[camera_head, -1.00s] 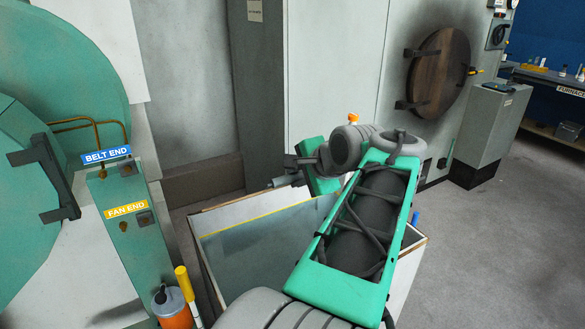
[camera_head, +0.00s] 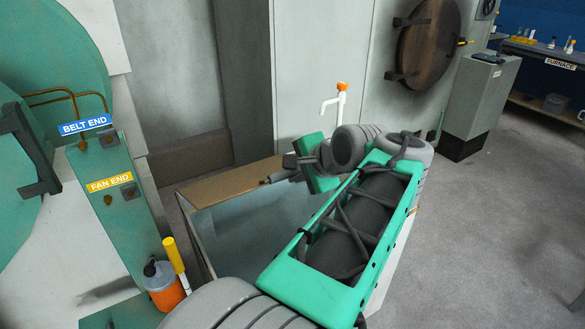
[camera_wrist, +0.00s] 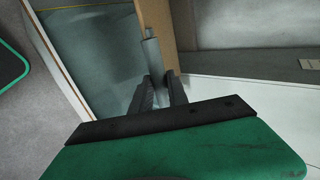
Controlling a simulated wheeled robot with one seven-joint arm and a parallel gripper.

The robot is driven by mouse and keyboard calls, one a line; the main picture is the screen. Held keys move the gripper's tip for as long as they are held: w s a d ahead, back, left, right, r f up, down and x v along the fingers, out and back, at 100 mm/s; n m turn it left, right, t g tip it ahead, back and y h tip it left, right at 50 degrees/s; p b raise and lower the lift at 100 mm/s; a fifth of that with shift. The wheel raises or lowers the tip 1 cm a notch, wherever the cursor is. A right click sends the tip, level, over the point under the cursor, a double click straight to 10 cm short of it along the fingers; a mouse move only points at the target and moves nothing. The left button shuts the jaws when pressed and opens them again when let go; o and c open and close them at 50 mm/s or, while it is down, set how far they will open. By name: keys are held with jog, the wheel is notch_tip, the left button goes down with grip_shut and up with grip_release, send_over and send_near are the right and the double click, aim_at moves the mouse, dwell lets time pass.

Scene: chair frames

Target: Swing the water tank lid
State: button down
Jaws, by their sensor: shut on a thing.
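The water tank (camera_head: 203,235) is an open-topped box with pale walls and a blue-grey inside, in the lower middle of the head view. A brown board (camera_head: 225,183), which looks like its lid, lies along the tank's far side; it also shows in the wrist view (camera_wrist: 157,14). A grey cylindrical handle (camera_wrist: 152,55) runs beside the board, with its end between my fingers. My gripper (camera_wrist: 161,80) is shut on this handle. In the head view my gripper (camera_head: 290,174) is at the tank's far edge, and my arm hides the tank's right part.
A white tap (camera_head: 334,104) with an orange top stands behind my gripper. An orange container (camera_head: 165,292) and a yellow-handled tool (camera_head: 173,255) are left of the tank. A green cabinet (camera_head: 118,215) stands further left. Floor on the right is clear.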

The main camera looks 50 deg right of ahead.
jog(key=s+f+b, duration=0.2)
jog(key=f+b, duration=0.3)
jog(key=f, duration=0.4)
jog(key=s+a+f+b, duration=0.1)
jog(key=s+f+b, duration=0.2)
jog(key=f, duration=0.7)
jog(key=s+a+f+b, duration=0.1)
jog(key=s+f+b, duration=0.1)
jog(key=f+b, duration=0.5)
notch_tip(320, 180, down, 4)
jog(key=shift+s+a+r, duration=0.15)
jog(key=shift+s+r, duration=0.1)
jog(key=c, duration=1.2)
grip_release()
jog(key=shift+r, duration=0.25)
jog(key=shift+o, duration=0.2)
jog(key=shift+p, duration=0.3)
